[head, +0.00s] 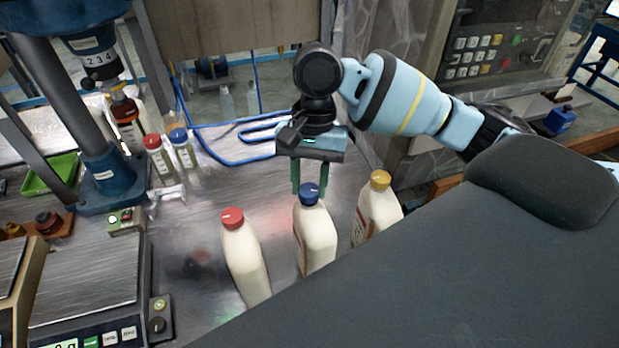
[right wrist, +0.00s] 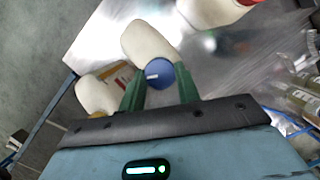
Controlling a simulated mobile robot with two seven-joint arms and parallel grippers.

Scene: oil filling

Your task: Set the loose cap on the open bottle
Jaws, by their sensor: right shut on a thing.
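My right gripper (head: 310,184) points down over the middle white bottle (head: 317,240), with its green fingers shut on a blue cap (head: 309,194). The cap sits at the top of this bottle; I cannot tell whether it is fully seated. In the right wrist view the blue cap (right wrist: 162,75) is between the fingertips (right wrist: 160,83), with the white bottle (right wrist: 148,44) beyond it. My left gripper is not in view.
A red-capped bottle (head: 245,262) stands left of the middle one and a yellow-capped bottle (head: 376,208) to its right. Two small bottles (head: 170,150), a blue drill press (head: 112,178) and a scale (head: 85,285) stand further left. A blue hose (head: 225,160) lies behind.

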